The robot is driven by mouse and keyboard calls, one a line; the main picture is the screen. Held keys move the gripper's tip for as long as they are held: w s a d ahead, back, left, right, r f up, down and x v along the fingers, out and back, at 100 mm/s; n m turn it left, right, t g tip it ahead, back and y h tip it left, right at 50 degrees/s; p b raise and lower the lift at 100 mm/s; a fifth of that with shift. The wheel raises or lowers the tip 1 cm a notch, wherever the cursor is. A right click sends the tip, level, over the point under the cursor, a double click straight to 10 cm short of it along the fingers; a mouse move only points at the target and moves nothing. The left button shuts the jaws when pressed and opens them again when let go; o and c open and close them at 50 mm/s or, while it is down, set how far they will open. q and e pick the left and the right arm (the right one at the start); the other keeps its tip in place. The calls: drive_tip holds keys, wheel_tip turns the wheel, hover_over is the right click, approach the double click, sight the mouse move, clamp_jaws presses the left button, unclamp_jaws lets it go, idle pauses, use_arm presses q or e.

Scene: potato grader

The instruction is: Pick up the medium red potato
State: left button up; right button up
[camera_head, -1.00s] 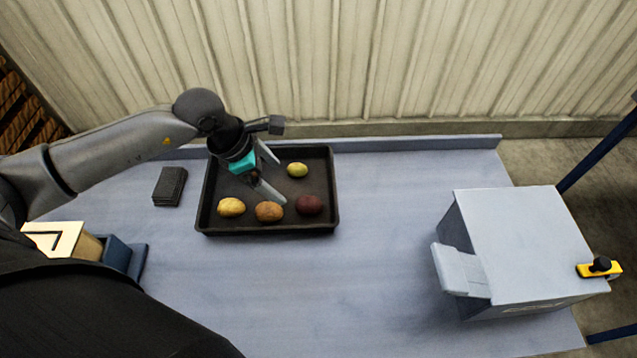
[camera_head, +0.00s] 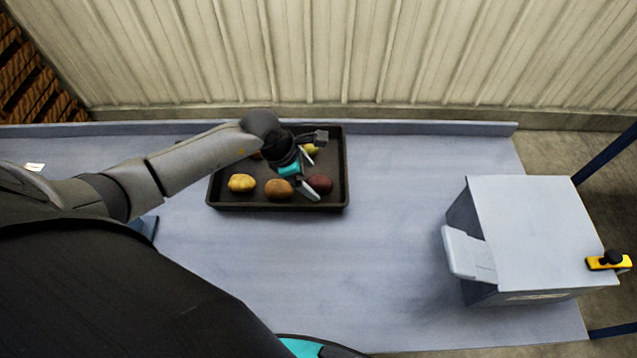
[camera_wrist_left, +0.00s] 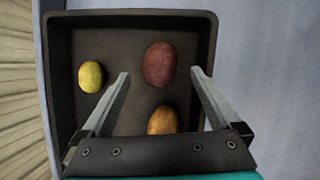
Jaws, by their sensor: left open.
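The medium red potato (camera_head: 321,183) is the dark red one, at the right front of the black tray (camera_head: 280,207). It also shows in the left wrist view (camera_wrist_left: 159,63), upper middle, lying between the lines of the two fingers. My left gripper (camera_head: 312,174) is open and empty, over the right part of the tray. In the head view one fingertip overlaps the red potato's left edge; I cannot tell whether it touches. A brown potato (camera_head: 278,189) lies just left of the red one. My right gripper is not in view.
A yellow potato (camera_head: 241,183) lies at the tray's left front, a yellow-green potato (camera_head: 311,149) at the back right. Another brownish one is mostly hidden behind my arm. A grey box (camera_head: 530,230) with a ledge stands right. The blue table (camera_head: 390,230) between is clear.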

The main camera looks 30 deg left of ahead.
sight(314, 181)
use_arm(q)
drive_tip(key=shift+x, duration=1.55)
drive_tip(key=shift+c, duration=0.2)
drive_tip(key=c, duration=1.5)
